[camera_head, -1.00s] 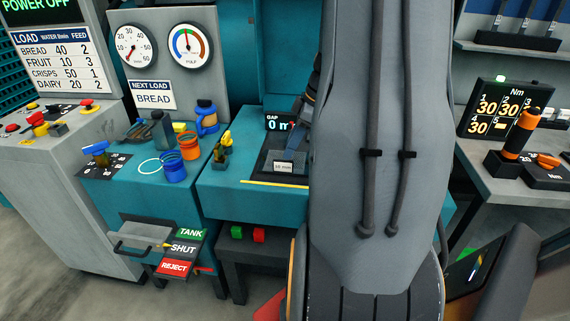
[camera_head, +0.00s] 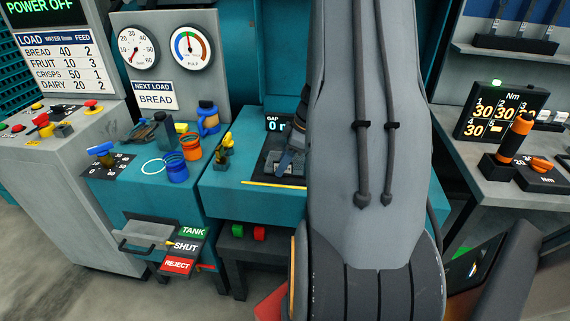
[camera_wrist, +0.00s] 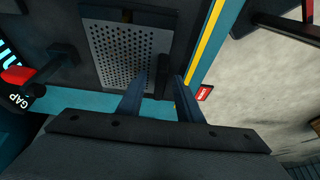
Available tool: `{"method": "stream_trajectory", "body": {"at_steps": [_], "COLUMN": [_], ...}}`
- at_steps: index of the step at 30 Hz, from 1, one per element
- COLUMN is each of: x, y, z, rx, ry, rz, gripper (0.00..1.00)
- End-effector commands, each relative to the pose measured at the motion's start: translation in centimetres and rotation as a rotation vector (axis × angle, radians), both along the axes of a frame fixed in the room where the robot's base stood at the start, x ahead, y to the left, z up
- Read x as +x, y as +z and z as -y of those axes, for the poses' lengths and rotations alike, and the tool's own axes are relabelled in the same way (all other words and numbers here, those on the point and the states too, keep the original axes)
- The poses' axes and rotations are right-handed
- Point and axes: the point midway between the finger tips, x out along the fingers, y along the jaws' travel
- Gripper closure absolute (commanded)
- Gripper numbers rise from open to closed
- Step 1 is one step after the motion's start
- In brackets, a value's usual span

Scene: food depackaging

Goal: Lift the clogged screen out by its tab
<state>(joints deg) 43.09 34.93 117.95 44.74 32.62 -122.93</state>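The clogged screen is a grey perforated plate (camera_wrist: 122,50) set in a dark recess, seen in the wrist view. A dark upright tab (camera_wrist: 163,72) stands at its right edge. My gripper (camera_wrist: 162,77) is open, with one blue-grey finger on each side of the tab. I cannot tell whether either finger touches it. In the head view my gripper (camera_head: 290,158) is low over the dark recess on the teal bench, and my arm hides much of that spot.
A GAP display (camera_head: 279,124) stands just behind the recess. A yellow strip (camera_head: 272,184) runs along the bench's front edge. Blue and orange rings (camera_head: 176,168) and a small yellow-topped valve (camera_head: 225,148) stand to the left. A lever plate marked TANK, SHUT, REJECT (camera_head: 185,247) is below.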

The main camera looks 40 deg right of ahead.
Motion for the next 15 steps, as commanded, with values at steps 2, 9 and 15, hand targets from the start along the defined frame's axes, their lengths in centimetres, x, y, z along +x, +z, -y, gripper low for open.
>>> {"method": "stream_trajectory", "body": {"at_steps": [2, 9, 15], "x": [0.00, -0.01, 0.01], "y": [0.00, 0.01, 0.04], "z": [0.00, -0.01, 0.01], "rx": [0.000, 0.000, 0.000], "ry": [0.000, -0.001, 0.000], "rz": [0.000, 0.000, 0.000], "gripper": [0.67, 1.00, 1.00]}}
